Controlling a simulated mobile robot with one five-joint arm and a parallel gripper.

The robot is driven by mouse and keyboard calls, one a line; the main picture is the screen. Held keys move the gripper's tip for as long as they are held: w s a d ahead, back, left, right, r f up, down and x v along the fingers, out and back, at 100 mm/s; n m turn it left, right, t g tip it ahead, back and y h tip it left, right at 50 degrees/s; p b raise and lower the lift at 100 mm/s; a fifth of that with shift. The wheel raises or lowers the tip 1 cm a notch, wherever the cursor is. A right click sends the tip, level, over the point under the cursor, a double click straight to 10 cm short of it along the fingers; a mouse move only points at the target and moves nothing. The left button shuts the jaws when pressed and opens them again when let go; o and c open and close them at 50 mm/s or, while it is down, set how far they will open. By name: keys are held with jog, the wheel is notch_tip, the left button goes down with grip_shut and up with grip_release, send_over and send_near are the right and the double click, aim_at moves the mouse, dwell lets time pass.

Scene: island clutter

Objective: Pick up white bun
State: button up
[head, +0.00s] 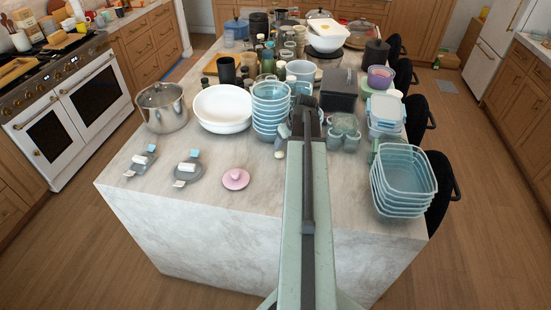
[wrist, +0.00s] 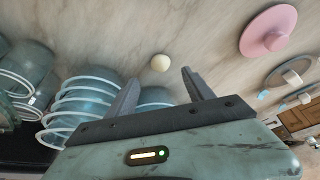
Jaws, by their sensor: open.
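The white bun (wrist: 161,62) is a small cream ball on the marble island top, seen in the wrist view just beyond the gap between my fingertips. In the head view a small cream shape that looks like the bun (head: 279,154) shows at the left edge of my arm. My gripper (wrist: 160,77) is open and empty, with one dark finger on each side of the gap. It does not touch the bun in the wrist view. In the head view my arm hides much of the gripper.
Stacked blue bowls (head: 271,108) stand close to the left of my arm, and glass cups (head: 344,132) to its right. A pink lid (head: 235,179) lies left of the bun. Stacked blue containers (head: 403,180) stand at the right edge.

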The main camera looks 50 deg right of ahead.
aim_at(281, 153)
jog(key=b+x, duration=0.7)
jog(key=x, duration=0.1)
jog(key=shift+s+a+f+b, duration=0.15)
jog(key=shift+s+b, duration=0.05)
jog(key=shift+b, duration=0.15)
grip_shut()
